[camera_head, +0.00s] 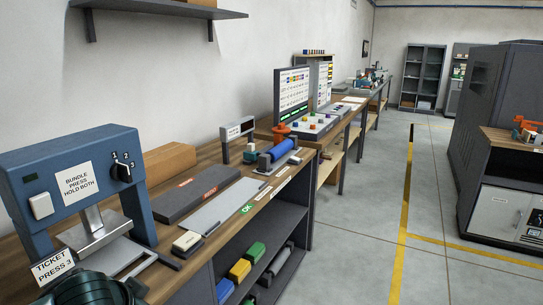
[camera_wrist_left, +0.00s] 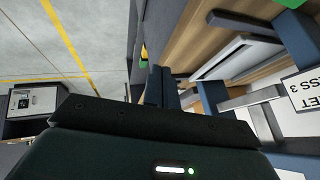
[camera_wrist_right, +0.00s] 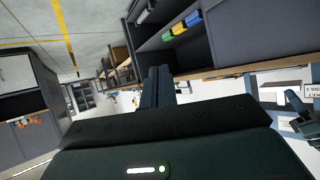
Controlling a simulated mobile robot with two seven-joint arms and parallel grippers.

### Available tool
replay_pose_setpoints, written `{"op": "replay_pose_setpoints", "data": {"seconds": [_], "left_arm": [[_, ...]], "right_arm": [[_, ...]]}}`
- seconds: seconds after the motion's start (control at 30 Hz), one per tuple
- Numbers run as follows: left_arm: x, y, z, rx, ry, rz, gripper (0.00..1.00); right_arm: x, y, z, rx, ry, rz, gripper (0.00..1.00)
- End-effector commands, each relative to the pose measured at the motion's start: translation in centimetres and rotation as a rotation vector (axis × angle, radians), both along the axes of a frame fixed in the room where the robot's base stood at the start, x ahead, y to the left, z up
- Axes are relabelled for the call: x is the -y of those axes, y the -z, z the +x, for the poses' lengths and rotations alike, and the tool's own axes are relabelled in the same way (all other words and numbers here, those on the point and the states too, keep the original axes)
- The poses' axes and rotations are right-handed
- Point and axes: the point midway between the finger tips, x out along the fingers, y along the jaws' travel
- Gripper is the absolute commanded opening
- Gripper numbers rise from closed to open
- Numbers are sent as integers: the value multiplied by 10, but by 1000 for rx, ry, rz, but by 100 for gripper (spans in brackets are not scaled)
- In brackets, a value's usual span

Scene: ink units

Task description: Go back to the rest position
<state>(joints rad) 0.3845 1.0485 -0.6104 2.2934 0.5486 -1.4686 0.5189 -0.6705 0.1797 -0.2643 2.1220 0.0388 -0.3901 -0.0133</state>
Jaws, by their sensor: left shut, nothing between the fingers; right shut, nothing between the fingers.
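My left gripper (camera_wrist_left: 160,86) shows in the left wrist view. Its two dark fingers are together with nothing between them, beside the wooden bench top and the blue press frame (camera_wrist_left: 212,98). My right gripper (camera_wrist_right: 157,86) shows in the right wrist view. Its fingers are also together and empty, in front of the grey shelf unit (camera_wrist_right: 235,30) under the bench edge. In the head view, a dark rounded part of my own arm shows at the bottom left, in front of the press; neither pair of fingertips can be made out there.
A blue bundle press (camera_head: 75,185) stands at the near left, with a "TICKET PRESS 3" sign (camera_head: 52,268). The workbench (camera_head: 225,205) runs along the wall, its lower shelf holding coloured blocks. A dark cabinet (camera_head: 490,110) stands at the right. The floor (camera_head: 360,215) between is clear.

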Motion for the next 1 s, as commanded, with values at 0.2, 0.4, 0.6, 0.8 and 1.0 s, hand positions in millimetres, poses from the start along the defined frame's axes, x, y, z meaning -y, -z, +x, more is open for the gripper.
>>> {"op": "replay_pose_setpoints", "data": {"seconds": [0.2, 0.4, 0.6, 0.8, 1.0], "left_arm": [[96, 65, -16, 74, 166, -302, 0], [137, 108, -54, 194, 148, -462, 0], [142, 138, -101, 278, 72, -474, 0], [140, 149, -123, 308, 41, -451, 0], [140, 149, -123, 308, 41, -451, 0]], "right_arm": [[7, -5, -2, -23, 14, -18, 0], [9, -8, -4, -43, 24, -23, 0], [12, -9, -5, -57, 30, -32, 0], [15, -5, -5, -66, 35, -40, 0], [15, -5, -5, -66, 35, -40, 0]]}}
